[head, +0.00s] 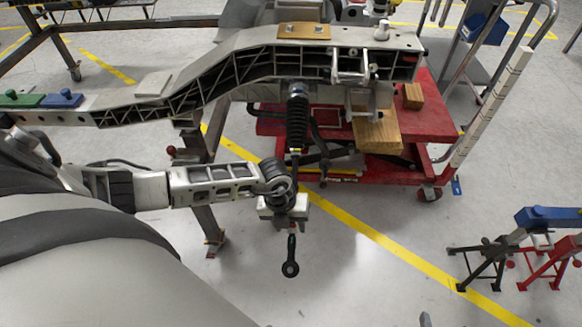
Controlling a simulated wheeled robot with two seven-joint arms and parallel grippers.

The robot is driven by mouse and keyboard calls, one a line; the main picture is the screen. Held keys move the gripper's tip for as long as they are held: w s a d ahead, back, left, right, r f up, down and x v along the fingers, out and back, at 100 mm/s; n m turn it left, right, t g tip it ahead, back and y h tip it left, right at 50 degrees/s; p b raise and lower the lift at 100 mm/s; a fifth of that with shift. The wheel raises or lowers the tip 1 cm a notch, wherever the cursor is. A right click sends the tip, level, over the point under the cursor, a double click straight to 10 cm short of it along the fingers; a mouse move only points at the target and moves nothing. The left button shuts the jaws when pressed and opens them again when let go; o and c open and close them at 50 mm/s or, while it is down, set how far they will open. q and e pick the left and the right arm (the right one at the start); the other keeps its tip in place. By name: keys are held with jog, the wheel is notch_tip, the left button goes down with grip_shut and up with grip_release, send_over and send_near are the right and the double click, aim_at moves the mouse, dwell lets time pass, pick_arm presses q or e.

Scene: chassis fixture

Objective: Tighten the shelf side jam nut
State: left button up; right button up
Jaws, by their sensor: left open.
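My left gripper (284,208) is in the middle of the head view, below the chassis beam (232,62). Its jaws are open. A dark rod with a ring end (290,268) and a small red band hangs just below the gripper. Its upper part is hidden by the gripper, and I cannot tell whether it lies between the jaws. A black coil-over strut (297,118) stands above the gripper, under the beam. I cannot make out the jam nut; it is too small or hidden. My right gripper does not show.
A red cart (440,112) with wooden blocks (378,134) stands under the beam's right end. Green and blue clamps (60,100) sit at the left. A stand with a blue top (548,217) is at the right. The floor below the gripper is clear.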

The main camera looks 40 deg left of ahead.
aim_at(292, 233)
pick_arm(q)
jog(key=shift+w+d+f, duration=0.1)
jog(key=shift+d+f, duration=0.05)
jog(key=shift+f, duration=1)
